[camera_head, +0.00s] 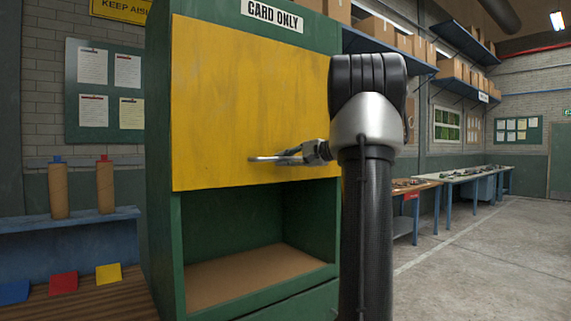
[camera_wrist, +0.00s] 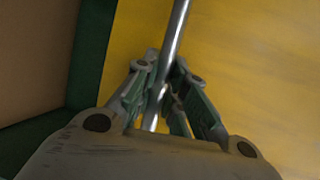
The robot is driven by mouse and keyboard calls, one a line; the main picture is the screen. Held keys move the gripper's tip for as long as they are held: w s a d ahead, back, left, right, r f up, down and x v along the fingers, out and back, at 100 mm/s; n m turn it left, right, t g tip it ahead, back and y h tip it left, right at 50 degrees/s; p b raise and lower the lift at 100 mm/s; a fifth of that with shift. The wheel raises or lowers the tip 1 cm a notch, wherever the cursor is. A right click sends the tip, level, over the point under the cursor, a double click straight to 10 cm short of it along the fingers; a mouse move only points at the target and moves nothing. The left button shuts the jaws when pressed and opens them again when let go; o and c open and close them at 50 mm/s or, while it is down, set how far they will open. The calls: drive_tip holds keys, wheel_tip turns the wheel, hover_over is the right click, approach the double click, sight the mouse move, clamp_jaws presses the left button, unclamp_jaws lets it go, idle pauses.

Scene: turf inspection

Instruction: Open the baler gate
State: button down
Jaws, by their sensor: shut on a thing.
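The yellow baler gate (camera_head: 250,95) is a flat, worn panel on the front of the green baler (camera_head: 158,150). Its lower edge sits above an open bay with a brown floor (camera_head: 245,268). A metal bar handle (camera_head: 262,159) is near the gate's lower edge. My gripper (camera_head: 302,152) reaches it from the right, and my arm hides the gate's right edge. In the wrist view the fingers (camera_wrist: 163,92) are closed around the silver handle (camera_wrist: 178,32), with the yellow gate (camera_wrist: 245,60) behind it.
Workbenches (camera_head: 455,175) line the wall at right. The concrete floor (camera_head: 480,255) at right is clear.

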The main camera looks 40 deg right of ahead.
drive_tip(key=c, duration=1.7)
unclamp_jaws()
drive_tip(key=v, duration=1.2)
